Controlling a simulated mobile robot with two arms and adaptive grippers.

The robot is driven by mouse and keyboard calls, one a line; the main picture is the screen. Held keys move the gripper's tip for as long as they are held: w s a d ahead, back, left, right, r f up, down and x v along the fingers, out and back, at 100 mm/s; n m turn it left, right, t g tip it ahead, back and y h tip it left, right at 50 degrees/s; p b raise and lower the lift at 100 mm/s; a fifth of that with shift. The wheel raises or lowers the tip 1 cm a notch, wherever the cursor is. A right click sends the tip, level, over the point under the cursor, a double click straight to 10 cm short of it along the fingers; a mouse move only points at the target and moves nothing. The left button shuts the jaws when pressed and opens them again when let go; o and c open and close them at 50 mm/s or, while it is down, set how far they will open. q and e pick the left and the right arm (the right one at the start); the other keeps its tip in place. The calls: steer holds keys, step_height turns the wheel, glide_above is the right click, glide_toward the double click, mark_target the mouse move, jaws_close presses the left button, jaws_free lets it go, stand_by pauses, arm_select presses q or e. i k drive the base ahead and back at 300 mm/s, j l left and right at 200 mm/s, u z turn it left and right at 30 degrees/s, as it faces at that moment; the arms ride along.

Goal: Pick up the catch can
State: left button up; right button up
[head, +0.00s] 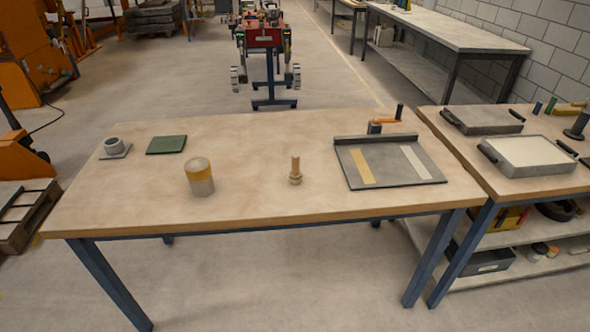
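Two can-like things stand on the wooden table (250,205); I cannot tell for sure which one is the catch can. A short cylinder (200,180), yellowish above and grey below, stands upright left of the table's middle. Neither of my grippers is in view, and nothing is seen touching either one.
A dark green pad (166,145) lies behind the cylinder. A small wooden peg-like piece (295,172) stands near the middle. A dark board (380,175) with two strips lies right. A second bench (520,185) with grey trays adjoins. The front middle is clear.

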mark_target(205, 188)
steer(key=i+j, duration=0.15)
steer(key=i, duration=0.45)
steer(key=i+j, duration=0.15)
steer(key=i, duration=0.45)
steer(key=k+j+u, duration=0.05)
